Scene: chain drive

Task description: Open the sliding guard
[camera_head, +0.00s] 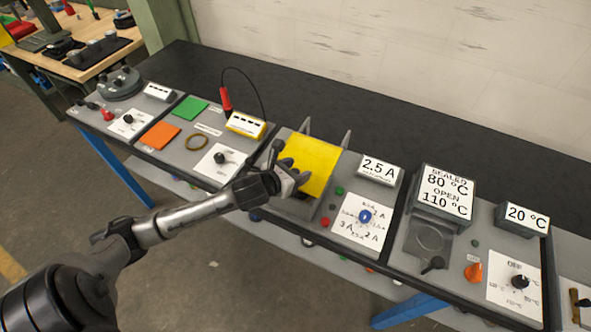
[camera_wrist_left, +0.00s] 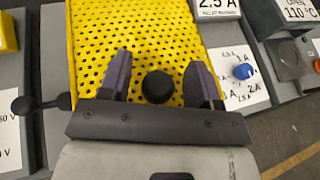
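The sliding guard (camera_head: 318,163) is a yellow perforated cover on a grey station in the middle of the bench. It fills the upper middle of the left wrist view (camera_wrist_left: 150,35). A round black knob (camera_wrist_left: 157,87) stands at the near part of the guard. My left gripper (camera_head: 290,168) is at the guard's left near side. In the left wrist view its two dark fingers (camera_wrist_left: 161,66) are apart, one on each side of the knob, with gaps visible. The head view does not show the knob clearly behind the fingers. My right gripper is not in view.
Right of the guard are a "2.5 A" display (camera_head: 379,168) and a panel with a blue knob (camera_head: 364,216). A red probe (camera_head: 226,101) with a black cable stands to the left. Grey upright plates (camera_head: 346,139) flank the guard. The bench's black back strip is clear.

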